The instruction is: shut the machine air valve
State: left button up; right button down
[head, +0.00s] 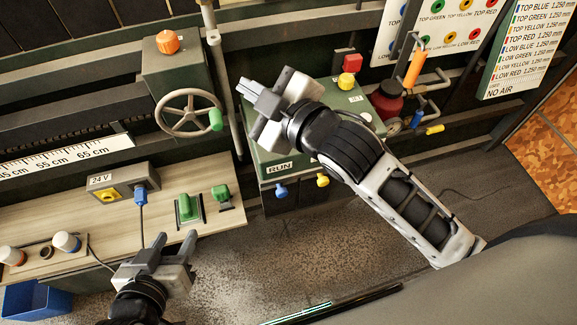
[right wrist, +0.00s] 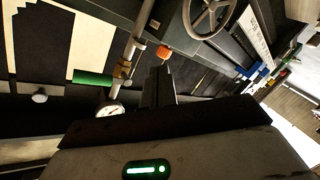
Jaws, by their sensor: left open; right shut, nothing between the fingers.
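In the right wrist view, a green lever handle (right wrist: 93,78) sticks out leftward, across a grey pipe (right wrist: 140,28), at a brass valve body (right wrist: 122,69). A round gauge (right wrist: 111,109) sits below it. I see no label saying whether this is the machine air valve. My right gripper (head: 242,86) is shut and empty, in front of the green RUN panel and right of the upright pipe (head: 214,50). In its wrist view the gripper (right wrist: 160,74) is right of the lever, apart from it in the picture. My left gripper (head: 174,240) is open and empty, below the workbench.
A handwheel (head: 189,113) and an orange knob (head: 167,41) are left of the pipe. The RUN panel (head: 272,160) has blue (head: 280,191) and yellow (head: 323,180) handles beneath it. A 24 V box (head: 122,183) sits on the bench.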

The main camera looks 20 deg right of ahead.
pick_arm(q)
jog(key=shift+m+g+y, duration=0.3)
jog(key=f, duration=0.2)
jog(key=f+b, duration=0.1)
jog(key=f, duration=0.1)
jog(key=f+b, duration=0.1)
jog(key=shift+s+a+f, duration=0.15)
jog(key=shift+a+f, duration=0.2)
jog(key=shift+f, duration=0.05)
pick_arm(e)
jog(key=s+d+f+m+g+h, duration=0.1)
jog(key=s+d+f+m, duration=0.1)
jog(key=f, duration=0.6)
jog(key=s+d+f+m+g+h, duration=0.1)
jog(key=s+d+f+m, duration=0.2)
jog(key=s+f+m, duration=0.2)
jog(key=s+d+f+m+g+h, duration=0.1)
jog(key=s+d+f+m+h, duration=0.1)
jog(key=s+f, duration=0.4)
notch_tip(320, 180, down, 5)
jog(key=shift+s+d+m+g, duration=0.4)
jog(key=shift+d+m, duration=0.05)
jog(key=shift+m, duration=0.55)
